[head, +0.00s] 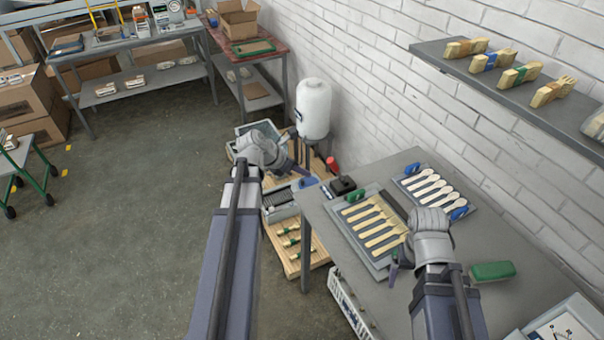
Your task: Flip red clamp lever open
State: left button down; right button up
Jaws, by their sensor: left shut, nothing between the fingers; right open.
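A small red upright part (331,163), which looks like the red clamp lever, shows at the back of the wooden pallet area, left of the grey table. Its exact position, open or closed, is too small to tell. My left gripper (297,160) is shut and empty, to the left of the red part and apart from it in the picture. It hides some of the equipment behind it. My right gripper (394,266) is open and empty, over the front of the tray of wooden forks (352,222) on the grey table.
The grey table (460,255) also bears a tray of wooden spoons (463,197), a green block (492,271) and a dial device (566,328). A white tank (313,108) stands behind the pallet (283,250). A wall shelf (500,85) holds bundles. Open floor lies left.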

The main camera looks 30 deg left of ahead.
aim_at(337, 170)
notch_tip(337, 170, down, 5)
jog(key=b, duration=0.4)
jog(key=shift+r+p, duration=0.95)
jog(key=shift+p, duration=0.05)
pick_arm(q)
jog(key=w+d+f, duration=0.2)
jog(key=w+d, duration=0.1)
jog(key=w, duration=0.3)
jog(key=shift+w+d+f, duration=0.35)
jog(key=shift+w+f, duration=0.05)
pick_arm(e)
jog(key=shift+r, duration=0.15)
jog(key=shift+r, duration=0.15)
pick_arm(q)
jog(key=shift+w+d+r+g+p, duration=0.2)
jog(key=shift+w+r+g+p, duration=0.1)
jog(key=shift+p, duration=0.45)
pick_arm(e)
jog(key=shift+r, duration=0.5)
